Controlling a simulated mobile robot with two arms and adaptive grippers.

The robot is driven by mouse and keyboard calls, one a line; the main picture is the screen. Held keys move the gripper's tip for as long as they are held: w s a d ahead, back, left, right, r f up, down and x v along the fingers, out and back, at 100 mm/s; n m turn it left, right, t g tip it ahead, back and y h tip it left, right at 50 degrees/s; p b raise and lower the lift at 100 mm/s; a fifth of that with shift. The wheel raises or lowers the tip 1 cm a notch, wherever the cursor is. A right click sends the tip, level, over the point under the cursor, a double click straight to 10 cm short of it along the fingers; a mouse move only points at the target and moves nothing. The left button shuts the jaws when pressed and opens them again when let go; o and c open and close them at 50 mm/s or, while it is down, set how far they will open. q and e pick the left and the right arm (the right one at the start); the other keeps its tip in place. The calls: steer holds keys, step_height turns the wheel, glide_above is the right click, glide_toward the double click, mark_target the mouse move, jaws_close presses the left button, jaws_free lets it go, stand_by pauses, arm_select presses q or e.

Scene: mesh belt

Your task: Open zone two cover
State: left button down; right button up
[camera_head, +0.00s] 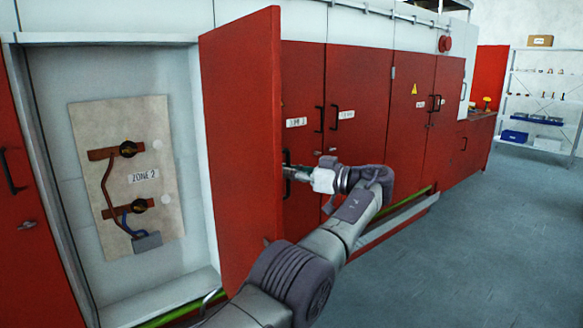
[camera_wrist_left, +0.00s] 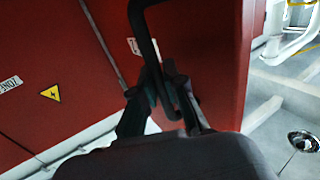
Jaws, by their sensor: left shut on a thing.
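The zone two cover (camera_head: 243,140) is a red door that stands swung wide open. Behind it a recess shows a pale panel (camera_head: 150,205) labelled ZONE 2, with two dark terminals, brown bars and a cable. My left gripper (camera_head: 290,172) is at the cover's black handle, on the face turned away from the recess. In the left wrist view the gripper's fingers (camera_wrist_left: 165,108) are shut on the dark handle (camera_wrist_left: 150,45). The fingertips are partly hidden by the door edge in the head view. My right gripper is not in view.
More red cabinet doors (camera_head: 355,105) with black handles continue to the right. Another red door (camera_head: 30,240) is at the far left. A white shelf rack (camera_head: 545,95) stands at the back right. The grey floor (camera_head: 480,250) on the right is clear.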

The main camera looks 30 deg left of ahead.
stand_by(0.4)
arm_select(q)
steer(key=c, duration=1.2)
jaws_free()
steer(key=shift+a, duration=0.2)
steer(key=shift+w+d, duration=0.1)
steer(key=shift+d, duration=0.05)
